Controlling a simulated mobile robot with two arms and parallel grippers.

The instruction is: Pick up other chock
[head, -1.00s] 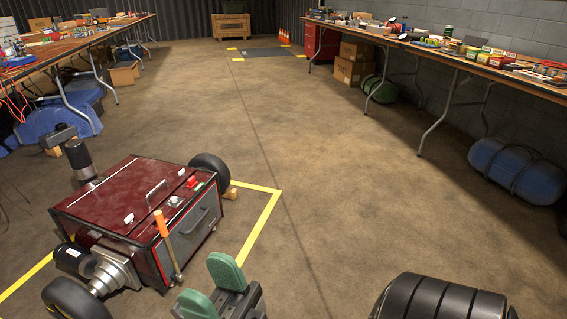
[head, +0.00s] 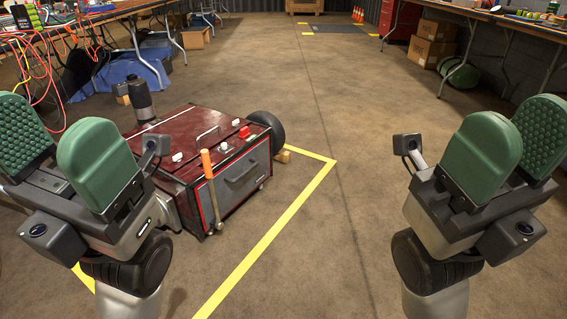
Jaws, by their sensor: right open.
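A small tan wooden chock (head: 282,156) lies on the floor against the right-hand black wheel (head: 266,131) of the dark red wheeled cart (head: 190,135). Another small tan block (head: 123,93) shows past the cart's far left side; I cannot tell whether it is a chock. My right gripper (head: 519,118) is raised on the right, with its green pads apart and nothing between them. My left gripper (head: 55,128) is raised on the left, its green pads also apart and empty. It hides the cart's near left wheel and the floor around it. Both grippers are apart from the chock.
Yellow floor tape (head: 262,247) runs around the cart. Cluttered workbenches stand at left and right. The concrete floor between the tape and my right gripper is clear.

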